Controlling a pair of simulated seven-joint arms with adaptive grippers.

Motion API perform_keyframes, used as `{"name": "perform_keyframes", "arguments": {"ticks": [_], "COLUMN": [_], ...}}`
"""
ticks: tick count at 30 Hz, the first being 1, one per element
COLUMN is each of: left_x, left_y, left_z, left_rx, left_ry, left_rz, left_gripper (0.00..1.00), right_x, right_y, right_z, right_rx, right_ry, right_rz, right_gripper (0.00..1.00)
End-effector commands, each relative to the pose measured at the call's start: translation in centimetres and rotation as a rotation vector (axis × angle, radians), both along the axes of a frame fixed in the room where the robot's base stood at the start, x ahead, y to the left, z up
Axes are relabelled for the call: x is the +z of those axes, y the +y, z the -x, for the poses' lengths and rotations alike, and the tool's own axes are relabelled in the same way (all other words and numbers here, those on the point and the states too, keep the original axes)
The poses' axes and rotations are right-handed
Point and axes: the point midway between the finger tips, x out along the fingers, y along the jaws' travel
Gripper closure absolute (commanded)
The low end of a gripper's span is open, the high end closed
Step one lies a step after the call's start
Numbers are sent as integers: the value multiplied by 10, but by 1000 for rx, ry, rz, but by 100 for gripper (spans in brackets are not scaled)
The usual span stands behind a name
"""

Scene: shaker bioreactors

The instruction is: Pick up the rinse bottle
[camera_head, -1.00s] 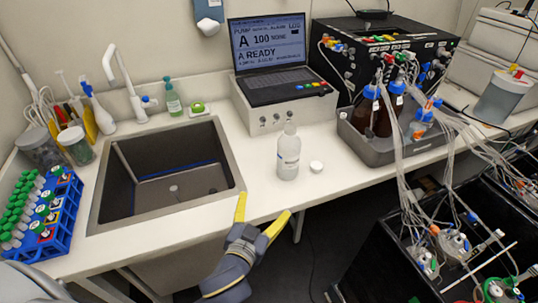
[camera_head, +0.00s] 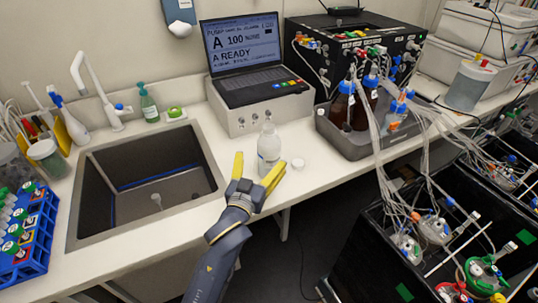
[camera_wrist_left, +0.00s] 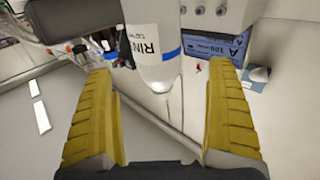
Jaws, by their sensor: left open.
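The rinse bottle (camera_head: 269,147) is a clear white bottle standing upright on the white counter, right of the sink. In the left wrist view the bottle (camera_wrist_left: 152,40) shows its label with "RIN" and a blue band, ahead of the fingers and centred between them. My left gripper (camera_head: 256,173) has yellow fingers and is open. It is just in front of the bottle at the counter's front edge, with the fingers spread towards either side of it. No grip on the bottle shows. My right gripper is not in view.
A white cap (camera_head: 298,163) lies right of the bottle. The grey control box with laptop (camera_head: 262,107) stands close behind it. The sink (camera_head: 147,185) opens to the left. A tray (camera_head: 350,144) with brown bottles and tubing is to the right.

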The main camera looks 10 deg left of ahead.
Motion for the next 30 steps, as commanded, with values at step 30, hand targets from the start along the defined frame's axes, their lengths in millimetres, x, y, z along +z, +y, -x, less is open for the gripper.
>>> {"name": "perform_keyframes", "arguments": {"ticks": [30], "left_x": [2], "left_y": [-15], "left_z": [-72], "left_rx": [0], "left_ry": [0], "left_rz": [0], "left_gripper": [11], "right_x": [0], "right_y": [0], "right_z": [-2], "right_rx": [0], "right_ry": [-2], "right_rz": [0], "right_gripper": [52]}}
